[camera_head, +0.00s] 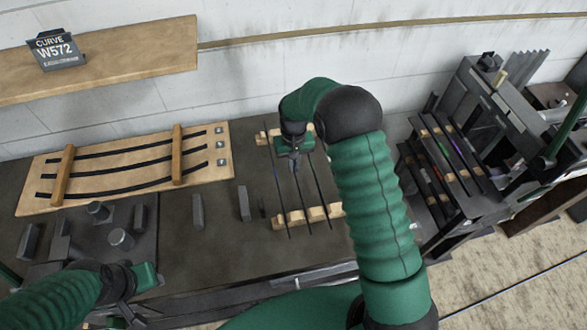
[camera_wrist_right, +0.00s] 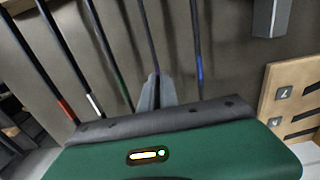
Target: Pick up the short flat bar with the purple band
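Several thin dark bars lie across light wooden blocks on the bench. My right gripper (camera_head: 295,165) is above them, pointing down, at the middle one of the three bars visible in the head view. Neighbouring bars carry blue (camera_wrist_right: 200,68), green (camera_wrist_right: 122,88), white (camera_wrist_right: 95,102) and red (camera_wrist_right: 66,108) bands. My left gripper (camera_head: 128,312) is low at left, away from the bars.
A wooden board (camera_head: 222,190) with curved dark strips lies at left. Small grey blocks (camera_head: 198,211) stand between it and the bars. A dark rack (camera_head: 468,195) with more banded bars stands at right. A sign (camera_head: 55,49) reads CURVE W572.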

